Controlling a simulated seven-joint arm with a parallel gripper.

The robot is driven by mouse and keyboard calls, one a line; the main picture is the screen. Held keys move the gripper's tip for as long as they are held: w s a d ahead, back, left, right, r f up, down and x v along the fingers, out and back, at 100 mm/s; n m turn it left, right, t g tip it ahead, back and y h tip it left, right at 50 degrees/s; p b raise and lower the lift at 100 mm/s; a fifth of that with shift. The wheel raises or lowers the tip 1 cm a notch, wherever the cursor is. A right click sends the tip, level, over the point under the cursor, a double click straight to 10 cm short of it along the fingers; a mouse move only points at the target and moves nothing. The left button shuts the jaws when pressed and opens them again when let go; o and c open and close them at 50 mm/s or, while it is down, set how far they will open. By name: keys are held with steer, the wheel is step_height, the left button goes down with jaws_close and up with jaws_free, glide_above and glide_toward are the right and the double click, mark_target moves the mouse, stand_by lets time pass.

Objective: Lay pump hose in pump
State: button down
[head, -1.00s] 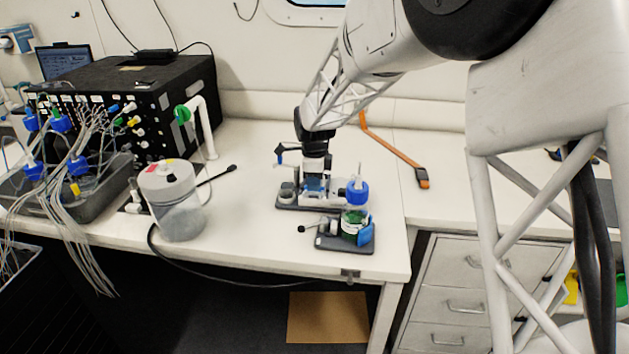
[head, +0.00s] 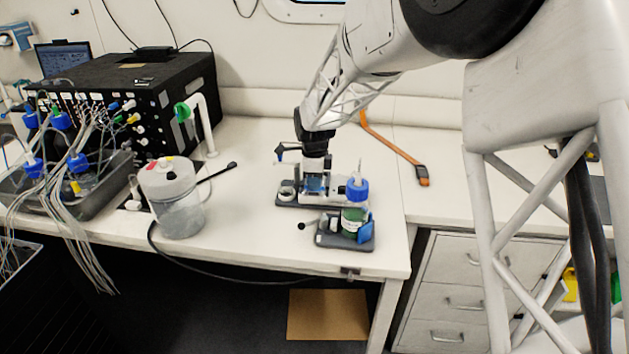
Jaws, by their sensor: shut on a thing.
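My gripper (head: 316,172) points down over a small pump unit on a dark base (head: 290,201), in the middle of the bench. It is at the pump's blue and silver upper part. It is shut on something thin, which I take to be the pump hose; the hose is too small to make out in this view. My fingers hide part of the pump. I cannot tell whether the hose touches the pump's channel.
A blue-capped bottle of green liquid (head: 354,209) stands on a second dark base (head: 345,243) close in front. A grey-lidded canister (head: 173,200) and a black instrument box (head: 150,95) are to the left.

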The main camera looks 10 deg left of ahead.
steer(key=shift+f, duration=0.2)
stand_by(0.4)
steer(key=c, duration=1.1)
jaws_free()
steer(key=shift+c, duration=0.3)
steer(key=shift+r, duration=0.1)
steer(key=shift+r, duration=2.85)
